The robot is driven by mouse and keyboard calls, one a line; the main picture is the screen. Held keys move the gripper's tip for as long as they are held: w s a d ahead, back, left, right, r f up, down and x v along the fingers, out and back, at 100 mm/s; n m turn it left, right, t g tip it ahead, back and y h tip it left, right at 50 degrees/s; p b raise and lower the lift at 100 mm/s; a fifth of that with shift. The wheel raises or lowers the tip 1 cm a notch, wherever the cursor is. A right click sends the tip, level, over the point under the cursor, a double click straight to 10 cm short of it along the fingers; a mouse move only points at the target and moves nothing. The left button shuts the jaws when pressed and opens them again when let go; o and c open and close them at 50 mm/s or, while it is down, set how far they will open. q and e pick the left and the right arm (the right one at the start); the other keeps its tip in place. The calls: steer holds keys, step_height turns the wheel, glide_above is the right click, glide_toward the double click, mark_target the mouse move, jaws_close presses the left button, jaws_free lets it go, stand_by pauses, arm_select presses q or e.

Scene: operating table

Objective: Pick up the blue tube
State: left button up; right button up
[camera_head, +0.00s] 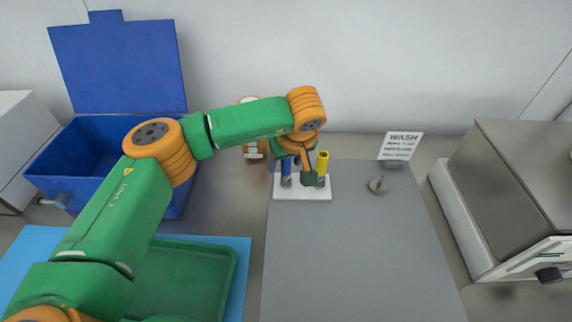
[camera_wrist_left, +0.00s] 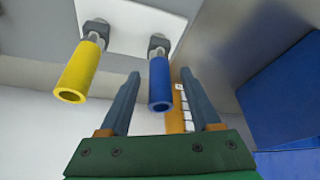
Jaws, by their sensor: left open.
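The blue tube (camera_head: 286,172) stands upright on a white rack (camera_head: 312,194). In the left wrist view the blue tube (camera_wrist_left: 160,80) shows between the two fingers, with a gap on each side. A yellow tube (camera_head: 322,163) stands on the same rack to its right; it also shows in the left wrist view (camera_wrist_left: 78,72), outside the fingers. My left gripper (camera_wrist_left: 160,74) is open and empty. In the head view its fingers are at the tubes, partly hidden by my wrist. My right gripper is not in view.
A blue bin with a raised lid (camera_head: 118,62) stands at the back left. A green tray (camera_head: 190,275) lies on a blue mat at the front left. A WASH sign (camera_head: 401,146) and a small grey object (camera_head: 378,185) are right of the rack. A metal box (camera_head: 520,190) stands far right. The grey mat's front (camera_head: 355,265) is clear.

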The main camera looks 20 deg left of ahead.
arm_select(q)
steer(key=shift+s+r, duration=0.1)
steer(key=shift+s, duration=0.1)
steer(key=c, duration=1)
steer(key=shift+w, duration=0.1)
jaws_close()
